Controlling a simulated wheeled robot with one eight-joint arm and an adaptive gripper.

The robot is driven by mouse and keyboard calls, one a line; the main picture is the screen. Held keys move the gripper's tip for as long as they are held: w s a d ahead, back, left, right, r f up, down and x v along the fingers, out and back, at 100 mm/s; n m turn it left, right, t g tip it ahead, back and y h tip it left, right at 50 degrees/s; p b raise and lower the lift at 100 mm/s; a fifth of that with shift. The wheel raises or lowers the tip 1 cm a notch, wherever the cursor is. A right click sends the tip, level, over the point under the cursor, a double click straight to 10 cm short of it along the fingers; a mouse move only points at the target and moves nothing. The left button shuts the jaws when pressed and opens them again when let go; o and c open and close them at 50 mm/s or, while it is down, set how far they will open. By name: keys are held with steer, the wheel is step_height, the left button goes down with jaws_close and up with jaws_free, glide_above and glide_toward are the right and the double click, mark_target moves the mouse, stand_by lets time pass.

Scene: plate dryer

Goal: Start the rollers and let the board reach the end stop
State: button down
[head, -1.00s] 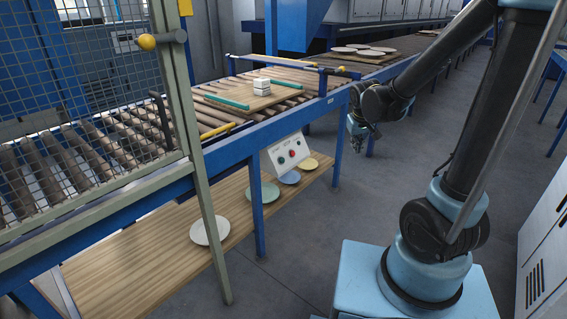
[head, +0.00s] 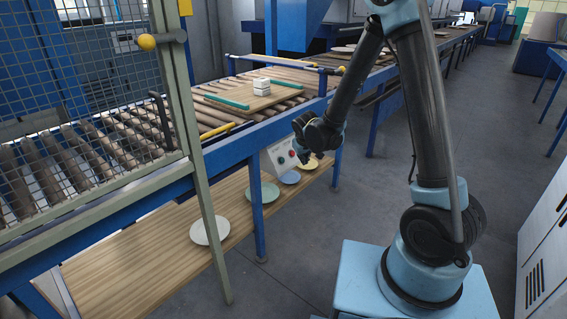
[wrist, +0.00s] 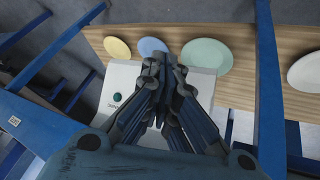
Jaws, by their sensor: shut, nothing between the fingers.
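A pale control box (head: 273,162) with buttons hangs at the conveyor's front side, partly hidden by my gripper. In the wrist view the box (wrist: 122,75) shows a dark green button (wrist: 117,97); the fingers cover much of its face. My gripper (head: 304,158) is shut and empty, in front of the box's right part. I cannot tell whether it touches the box. I cannot identify the end stop for certain.
A mesh guard (head: 90,80) with a yellow knob (head: 147,42) stands at left. A lower wooden shelf (head: 150,250) holds several plates, including a white one (head: 210,231) and a green one (head: 263,192). A blue leg (head: 257,205) stands near the box. The aisle floor is open.

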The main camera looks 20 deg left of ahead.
mark_target(282, 160)
stand_by(0.3)
steer(key=shift+w+a+f, duration=0.5)
steer(key=shift+a+f, duration=0.25)
steer(key=shift+a, duration=0.4)
steer(key=shift+w+a+f, duration=0.45)
steer(key=shift+a+f, duration=0.25)
steer(key=shift+a, duration=0.5)
steer(key=shift+w+a+f, duration=0.5)
steer(key=shift+a+f, duration=0.25)
steer(key=shift+a, duration=0.4)
